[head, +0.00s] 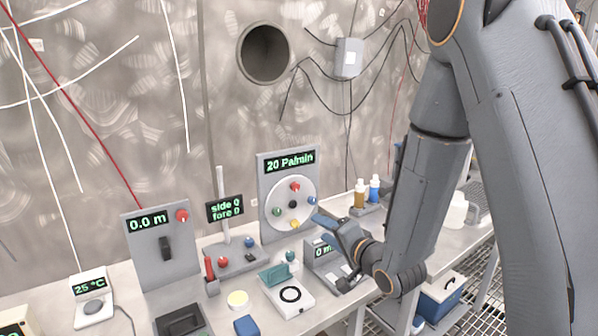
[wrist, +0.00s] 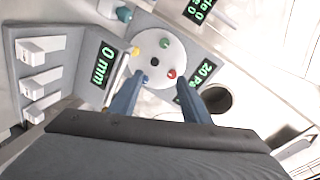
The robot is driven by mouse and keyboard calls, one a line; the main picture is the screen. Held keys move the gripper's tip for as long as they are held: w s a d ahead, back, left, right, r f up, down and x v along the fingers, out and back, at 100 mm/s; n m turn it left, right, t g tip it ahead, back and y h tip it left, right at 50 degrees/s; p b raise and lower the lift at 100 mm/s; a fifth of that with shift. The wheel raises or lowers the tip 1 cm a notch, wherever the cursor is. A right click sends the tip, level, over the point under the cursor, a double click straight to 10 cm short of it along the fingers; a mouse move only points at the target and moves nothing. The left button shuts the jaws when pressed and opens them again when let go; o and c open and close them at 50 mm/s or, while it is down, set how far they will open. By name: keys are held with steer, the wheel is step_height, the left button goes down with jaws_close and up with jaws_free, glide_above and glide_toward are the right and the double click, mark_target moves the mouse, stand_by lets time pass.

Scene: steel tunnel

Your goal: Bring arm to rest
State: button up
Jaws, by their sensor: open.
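My gripper (head: 343,238) is raised over the bench in front of the dial panel, at the end of my grey arm. In the wrist view its two blue fingers (wrist: 160,108) stand apart with nothing between them. Beyond them shows the round white dial with coloured knobs, which also shows in the head view (head: 284,211) under a "20 Pa/min" display. A grey box with a "0 mm" display (wrist: 104,66) and white keys is left of the fingers in the wrist view. In the head view my gripper partly hides this box (head: 322,262).
The bench (head: 135,290) holds a "0.0 m" panel (head: 160,250), a "side 0 fore 0" display (head: 225,208), a white device with a black ring (head: 289,296) and a "25 °C" unit (head: 92,300). Bottles (head: 367,191) stand behind my arm. A blue box (head: 440,298) is below.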

steer(key=s+d+f+n+g+h, duration=0.45)
steer(key=s+d+g+h, duration=0.2)
steer(key=s+d, duration=0.35)
steer(key=s+d+n+g, duration=0.1)
steer(key=s+g, duration=0.2)
steer(key=s, duration=0.5)
steer(key=s+d+n+g, duration=0.1)
steer(key=s+g, duration=0.3)
steer(key=s, duration=0.5)
steer(key=shift+d+n+h, duration=0.35)
steer(key=shift+n+h, duration=0.1)
steer(key=shift+n, duration=0.3)
steer(key=shift+w+f, duration=0.1)
